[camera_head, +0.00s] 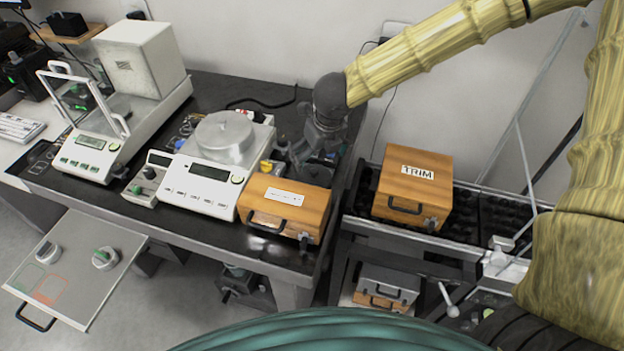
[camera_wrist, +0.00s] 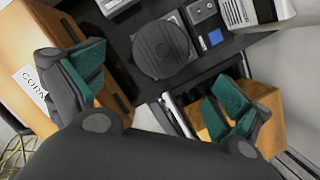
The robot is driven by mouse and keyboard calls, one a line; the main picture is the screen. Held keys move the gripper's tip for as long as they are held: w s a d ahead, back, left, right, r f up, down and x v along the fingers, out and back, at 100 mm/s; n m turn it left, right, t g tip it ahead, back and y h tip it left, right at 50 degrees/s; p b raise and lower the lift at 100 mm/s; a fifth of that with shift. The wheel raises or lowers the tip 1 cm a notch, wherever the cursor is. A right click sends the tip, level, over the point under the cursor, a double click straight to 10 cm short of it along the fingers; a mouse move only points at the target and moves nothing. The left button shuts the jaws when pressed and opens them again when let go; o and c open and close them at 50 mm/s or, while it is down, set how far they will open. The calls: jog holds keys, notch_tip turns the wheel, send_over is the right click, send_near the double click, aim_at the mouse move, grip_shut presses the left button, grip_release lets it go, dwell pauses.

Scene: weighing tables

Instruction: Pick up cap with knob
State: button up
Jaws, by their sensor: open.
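Two small round pale pieces with raised tops, knob-like, sit on a grey tray at the lower left; one is at the left (camera_head: 47,252), the other, with a green mark, at the right (camera_head: 105,258). I cannot tell for certain which thing is the cap with knob. My gripper (camera_head: 318,160) is over the back right of the dark table, far from that tray. In the wrist view my gripper (camera_wrist: 158,92) has its teal-padded fingers wide apart with nothing between them. A dark round disc (camera_wrist: 160,48) shows beyond the fingers.
The grey tray (camera_head: 85,235) juts out in front of the table. A balance (camera_head: 205,187) with a round metal pan (camera_head: 224,135) stands mid-table, with a glass-sided balance (camera_head: 95,140) to its left. A wooden case (camera_head: 284,207) is below my gripper; a TRIM box (camera_head: 412,185) stands right.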

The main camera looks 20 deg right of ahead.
aim_at(315, 172)
jog(key=shift+x, duration=2.55)
jog(key=shift+w+p+x, duration=0.2)
jog(key=shift+p+x, duration=0.8)
jog(key=shift+x, duration=1.6)
jog(key=shift+d, duration=0.15)
jog(key=shift+c, duration=0.2)
jog(key=c, duration=0.8)
jog(key=shift+s, duration=0.2)
jog(key=shift+c, duration=1.5)
